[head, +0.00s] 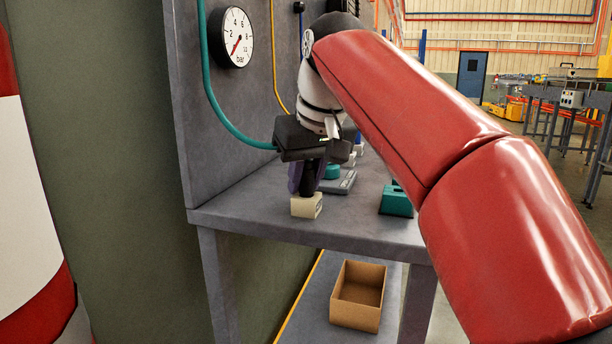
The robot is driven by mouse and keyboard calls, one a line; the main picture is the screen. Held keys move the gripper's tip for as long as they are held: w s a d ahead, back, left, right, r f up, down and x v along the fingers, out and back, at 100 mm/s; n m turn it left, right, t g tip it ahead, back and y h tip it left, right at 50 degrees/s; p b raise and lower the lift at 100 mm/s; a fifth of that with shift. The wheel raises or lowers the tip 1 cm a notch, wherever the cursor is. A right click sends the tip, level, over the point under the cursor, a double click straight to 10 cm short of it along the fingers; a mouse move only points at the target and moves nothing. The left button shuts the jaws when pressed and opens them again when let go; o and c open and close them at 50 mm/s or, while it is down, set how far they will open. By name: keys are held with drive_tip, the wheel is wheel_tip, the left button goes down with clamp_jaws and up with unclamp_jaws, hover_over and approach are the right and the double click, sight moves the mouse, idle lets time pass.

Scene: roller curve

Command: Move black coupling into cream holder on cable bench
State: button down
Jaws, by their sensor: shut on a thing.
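My gripper (306,178) points down over the front left of the grey bench (270,217). It is shut on the black coupling (307,188), which is mostly hidden between the purple-tinted fingers. The cream holder (306,206) stands on the bench right below the gripper, near the front edge. The coupling's lower end is at the top of the holder. I cannot tell whether it is inside the holder or just above it.
A teal block (396,201) stands to the right, partly behind my red arm. A grey item (340,183) and a teal round piece (332,171) lie behind the gripper. A gauge (235,38) and teal hose (222,115) are on the back panel. An open cardboard box (358,296) sits below.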

sight(306, 193)
drive_tip(key=shift+s+f+g+b, duration=0.1)
drive_tip(key=shift+f+g+b, duration=0.25)
drive_tip(key=shift+f, duration=1.35)
drive_tip(key=c, duration=1.1)
unclamp_jaws()
drive_tip(key=shift+c, duration=0.2)
drive_tip(key=shift+r, duration=0.1)
drive_tip(key=shift+t, duration=0.55)
drive_tip(key=p+v, duration=0.1)
drive_tip(key=v, duration=0.5)
drive_tip(key=w+p+v, duration=0.1)
drive_tip(key=v, duration=0.2)
drive_tip(key=shift+r+p, duration=0.3)
drive_tip(key=shift+r, duration=0.3)
drive_tip(key=shift+s+d+r, duration=0.15)
drive_tip(key=shift+s+r, duration=0.05)
drive_tip(key=shift+r, duration=0.25)
